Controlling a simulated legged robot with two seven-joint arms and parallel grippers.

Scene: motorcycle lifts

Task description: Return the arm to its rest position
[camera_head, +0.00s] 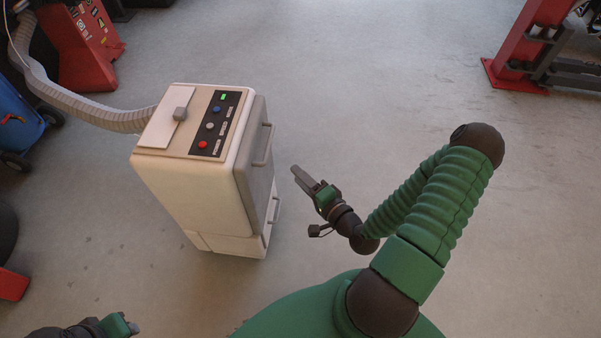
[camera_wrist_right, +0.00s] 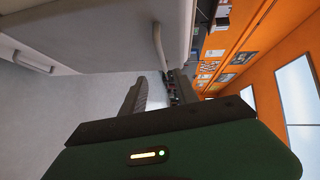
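My right arm comes in from the lower right in the head view, bent at a raised elbow. Its gripper (camera_head: 302,176) is in the air just right of the white cabinet (camera_head: 190,195), apart from its grey door (camera_head: 257,150). In the right wrist view the two fingers of this gripper (camera_wrist_right: 160,92) stand apart with nothing between them. The door's handle (camera_wrist_right: 159,45) shows just beyond them. My left gripper (camera_head: 120,325) is at the bottom left edge of the head view. Only its green body shows clearly, and its finger state cannot be made out.
The cabinet has buttons and a green light on top, and a ribbed hose (camera_head: 85,110) leads off left. A blue cart (camera_head: 18,120) stands at the left edge. A red lift post (camera_head: 522,50) stands at the upper right. Floor right of the cabinet is clear.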

